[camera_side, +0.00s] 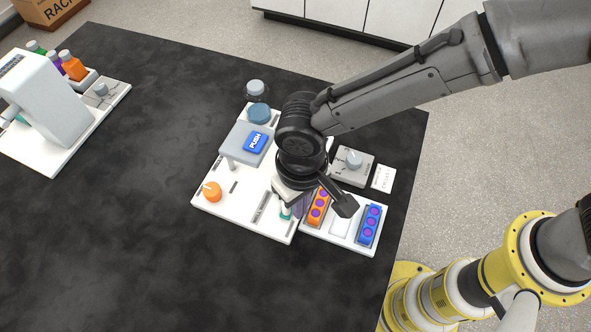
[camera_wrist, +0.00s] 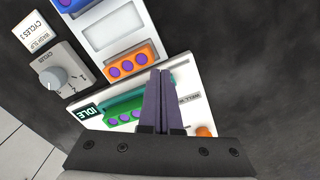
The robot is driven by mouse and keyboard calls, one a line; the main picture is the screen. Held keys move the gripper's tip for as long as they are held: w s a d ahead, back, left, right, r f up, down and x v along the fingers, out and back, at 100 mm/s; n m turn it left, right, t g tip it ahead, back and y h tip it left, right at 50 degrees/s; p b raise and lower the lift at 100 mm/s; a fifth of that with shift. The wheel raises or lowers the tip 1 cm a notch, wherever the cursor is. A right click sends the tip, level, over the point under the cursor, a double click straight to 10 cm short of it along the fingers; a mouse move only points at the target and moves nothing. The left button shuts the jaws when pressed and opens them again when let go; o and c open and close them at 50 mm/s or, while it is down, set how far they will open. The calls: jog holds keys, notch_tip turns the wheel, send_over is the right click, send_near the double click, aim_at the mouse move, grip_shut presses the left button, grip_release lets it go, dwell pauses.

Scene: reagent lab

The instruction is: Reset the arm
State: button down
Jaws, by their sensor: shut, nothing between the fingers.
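My gripper (camera_side: 300,208) hangs from the dark arm over the front right part of the white device (camera_side: 225,195). In the wrist view its two purple-grey fingers (camera_wrist: 163,88) are together with nothing between them. They reach across the device near a green strip with purple dots (camera_wrist: 124,112) and an IDLE display (camera_wrist: 89,111). The arm and gripper hide part of the device in the side view. I cannot tell how high the fingertips are above it.
An orange strip (camera_side: 318,206) and a blue strip (camera_side: 369,225) sit on a white rack with an empty middle slot. A dial box (camera_side: 353,167), PUSH button (camera_side: 256,142) and orange knob (camera_side: 213,191) are close by. Another machine (camera_side: 55,100) stands left; the front-left tabletop is clear.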

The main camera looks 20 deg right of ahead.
aim_at(282, 210)
jog(key=shift+f, duration=1)
jog(key=shift+w+a, duration=1.25)
